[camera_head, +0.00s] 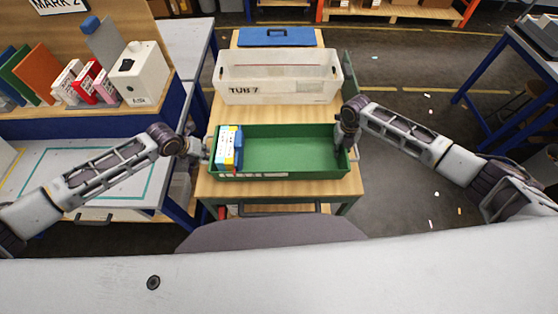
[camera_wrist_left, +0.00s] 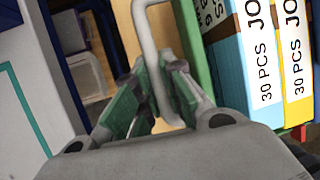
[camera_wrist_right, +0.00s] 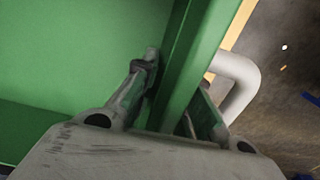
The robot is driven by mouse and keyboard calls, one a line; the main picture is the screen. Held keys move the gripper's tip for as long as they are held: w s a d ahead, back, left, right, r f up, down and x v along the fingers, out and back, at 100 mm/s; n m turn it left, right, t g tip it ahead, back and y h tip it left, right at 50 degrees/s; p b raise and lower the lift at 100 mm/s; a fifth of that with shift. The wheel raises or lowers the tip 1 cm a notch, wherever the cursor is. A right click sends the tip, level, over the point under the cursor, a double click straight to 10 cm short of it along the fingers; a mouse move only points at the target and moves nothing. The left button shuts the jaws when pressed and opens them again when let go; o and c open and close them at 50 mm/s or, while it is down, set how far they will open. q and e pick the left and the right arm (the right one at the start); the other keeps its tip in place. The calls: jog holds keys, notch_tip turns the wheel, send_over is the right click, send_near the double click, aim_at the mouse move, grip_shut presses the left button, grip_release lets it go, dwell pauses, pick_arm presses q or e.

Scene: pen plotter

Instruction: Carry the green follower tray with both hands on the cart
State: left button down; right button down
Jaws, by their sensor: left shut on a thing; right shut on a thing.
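The green follower tray (camera_head: 300,174) is level at the near end of the wooden-topped cart (camera_head: 207,188); I cannot tell whether it rests on it or is slightly above. White, yellow and blue boxes (camera_head: 228,148) stand upright at its left end; they also show in the left wrist view (camera_wrist_left: 262,60). My left gripper (camera_head: 203,150) is shut on the tray's pale left handle (camera_wrist_left: 150,50). My right gripper (camera_head: 346,136) is shut on the tray's right end wall (camera_wrist_right: 190,60), one finger inside and one outside. A pale handle (camera_wrist_right: 238,75) shows outside that wall.
A white tub marked TUB 7 (camera_head: 278,77) stands right behind the tray on the cart, with a blue flat item (camera_head: 276,37) beyond. A bench with a shelf of binders and boxes (camera_head: 90,75) is at the left. Open floor (camera_head: 420,75) lies to the right.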

pick_arm(q)
jog(key=shift+d+f+b, duration=0.55)
jog(key=shift+b, duration=0.1)
pick_arm(e)
jog(key=shift+a+f, duration=0.45)
jog(key=shift+f, duration=0.15)
pick_arm(q)
jog(key=c, duration=1.6)
grip_release()
pick_arm(e)
jog(key=c, duration=1.5)
grip_release()
pick_arm(q)
jog(key=shift+o, duration=0.5)
jog(key=shift+a, duration=0.15)
pick_arm(e)
jog(key=shift+o, duration=0.6)
jog(key=shift+d, duration=0.1)
pick_arm(q)
jog(key=shift+a, duration=0.1)
pick_arm(e)
jog(key=shift+d, duration=0.1)
pick_arm(q)
jog(key=shift+a, duration=0.15)
pick_arm(e)
jog(key=shift+d, duration=0.15)
pick_arm(q)
jog(key=v, duration=1.2)
pick_arm(e)
jog(key=shift+r, duration=0.15)
